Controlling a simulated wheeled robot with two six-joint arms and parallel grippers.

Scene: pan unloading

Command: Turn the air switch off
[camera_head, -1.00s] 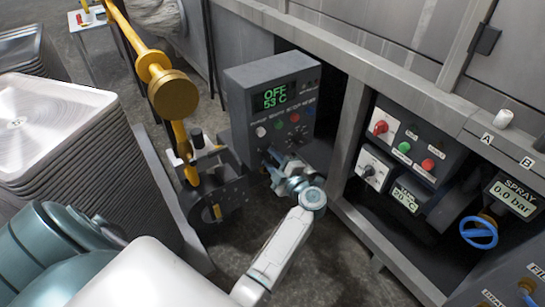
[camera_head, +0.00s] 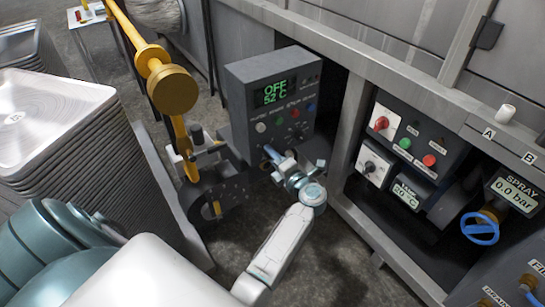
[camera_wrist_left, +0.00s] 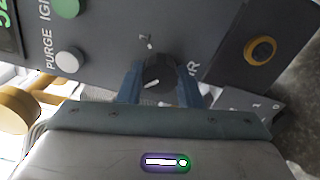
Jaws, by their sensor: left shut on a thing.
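The air switch (camera_wrist_left: 158,73) is a dark round knob with a white pointer mark, on the grey control box. In the left wrist view it sits between the two blue fingers of my left gripper (camera_wrist_left: 159,88), which is shut on it. The pointer mark slants, and the label beside it is partly hidden, with only its last letters readable. In the head view my left gripper (camera_head: 275,160) is at the lower front of the control box (camera_head: 243,105) and hides the knob. The box's green display (camera_head: 275,92) reads OFF and 52 C. My right gripper is not in view.
A yellow pole with a round weight (camera_head: 172,92) stands left of the box. Stacked metal trays (camera_head: 60,125) are at the left. A second panel with a red switch (camera_head: 381,123) and a blue valve wheel (camera_head: 480,228) are at the right.

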